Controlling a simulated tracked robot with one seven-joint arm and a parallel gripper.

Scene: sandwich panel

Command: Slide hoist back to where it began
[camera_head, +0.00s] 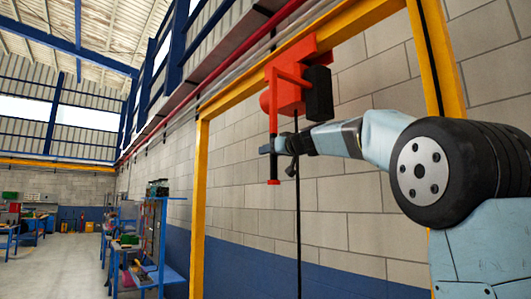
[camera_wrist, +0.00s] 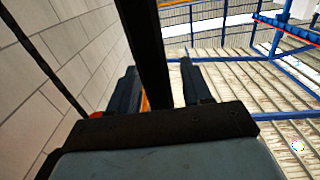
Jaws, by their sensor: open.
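The red hoist (camera_head: 290,88) hangs from the yellow overhead beam (camera_head: 240,88), near the beam's right-hand post. A vertical handle (camera_head: 273,168) hangs from a red arm on the hoist's left side. My gripper (camera_head: 272,148) is at the middle of this handle. In the wrist view a dark bar, which looks like the handle (camera_wrist: 147,40), runs between the two open fingers of my gripper (camera_wrist: 160,88). Finger contact with it cannot be told. The hoist body is not clear in the wrist view.
A dark cable (camera_head: 298,230) hangs below the hoist, close to my gripper. The yellow left post (camera_head: 198,210) and a block wall (camera_head: 250,200) stand behind. Blue workbenches (camera_head: 150,270) are at the left. The floor (camera_head: 60,265) beyond has free room.

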